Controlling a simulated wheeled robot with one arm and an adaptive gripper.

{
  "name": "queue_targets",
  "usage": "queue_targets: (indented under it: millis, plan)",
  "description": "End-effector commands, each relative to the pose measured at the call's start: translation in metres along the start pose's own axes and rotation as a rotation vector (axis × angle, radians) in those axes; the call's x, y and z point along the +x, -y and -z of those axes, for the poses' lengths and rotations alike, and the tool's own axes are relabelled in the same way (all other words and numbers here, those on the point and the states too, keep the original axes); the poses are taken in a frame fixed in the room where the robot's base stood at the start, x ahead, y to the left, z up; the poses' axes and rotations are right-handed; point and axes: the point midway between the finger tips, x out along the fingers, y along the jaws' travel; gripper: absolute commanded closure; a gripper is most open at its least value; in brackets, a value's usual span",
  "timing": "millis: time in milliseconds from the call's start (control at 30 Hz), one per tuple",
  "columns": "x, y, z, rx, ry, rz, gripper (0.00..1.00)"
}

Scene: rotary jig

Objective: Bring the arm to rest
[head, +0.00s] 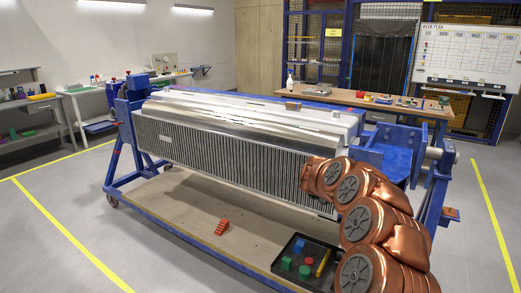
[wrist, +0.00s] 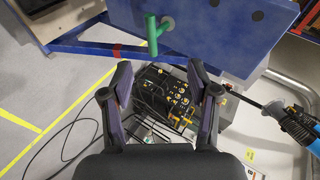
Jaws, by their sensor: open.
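My copper-coloured arm (head: 365,210) is bent in front of the right end of the rotary jig. The jig has a blue frame (head: 393,150) and carries a long silver finned part (head: 215,145). My gripper's fingers cannot be made out in the head view. In the wrist view my gripper (wrist: 159,82) is open, its two dark fingers spread with nothing between them. Beyond the fingers are a blue panel (wrist: 215,30) with a green handle (wrist: 152,35) and a dark unit with cables and yellow parts (wrist: 165,90).
A black tray (head: 283,265) with coloured blocks lies on the jig's wooden base (head: 185,207), near my arm. A workbench (head: 345,97) stands behind. Floor on the left is clear. A blue-and-black tool (wrist: 295,125) shows at right in the wrist view.

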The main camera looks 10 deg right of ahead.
Motion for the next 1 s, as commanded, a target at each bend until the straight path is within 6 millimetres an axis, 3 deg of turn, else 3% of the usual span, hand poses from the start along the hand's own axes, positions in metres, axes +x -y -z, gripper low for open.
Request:
queue_targets:
  millis: [167, 367, 533, 667, 767, 900, 1000]
  plan:
    - [-0.037, 0.035, -0.037, -0.066, 0.173, 0.098, 0.4]
    - [-0.133, 0.079, -0.098, -0.23, 0.499, 0.276, 0.4]
    - [-0.228, 0.08, -0.132, -0.423, 0.758, 0.402, 0.4]
    - [-0.297, 0.056, -0.143, -0.599, 0.933, 0.469, 0.4]
    - [-0.345, 0.027, -0.14, -0.749, 1.049, 0.503, 0.4]
    - [-0.397, -0.029, -0.122, -0.979, 1.19, 0.51, 0.4]
    - [-0.422, -0.077, -0.098, -1.152, 1.269, 0.482, 0.4]
